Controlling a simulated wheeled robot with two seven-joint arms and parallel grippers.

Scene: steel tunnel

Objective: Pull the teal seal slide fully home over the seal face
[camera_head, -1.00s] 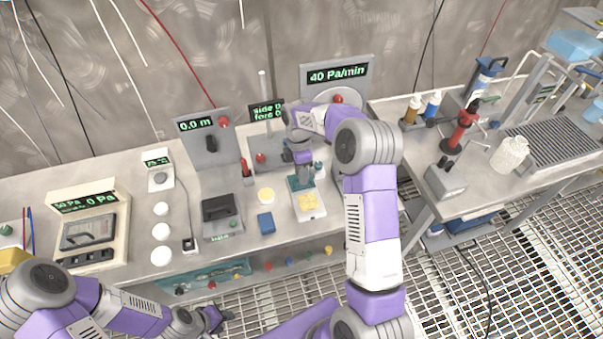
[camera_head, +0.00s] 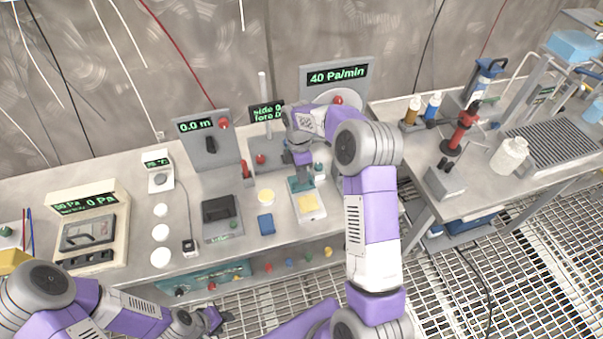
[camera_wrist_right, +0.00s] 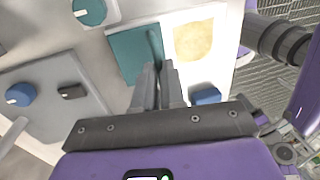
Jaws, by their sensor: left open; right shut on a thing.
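The teal seal slide (camera_head: 294,186) sits on a white plate on the bench, beside the pale yellow seal face (camera_head: 309,202). In the right wrist view the flat teal slide (camera_wrist_right: 126,56) lies left of the yellow seal face (camera_wrist_right: 193,41), which is still exposed. My right gripper (camera_wrist_right: 156,68) reaches down from above, shut on the slide's upright tab; its fingers hide part of the slide. My left gripper (camera_head: 220,318) is open and empty, low in front of the bench and away from the slide.
A grey panel with a red knob (camera_head: 260,158) stands behind.

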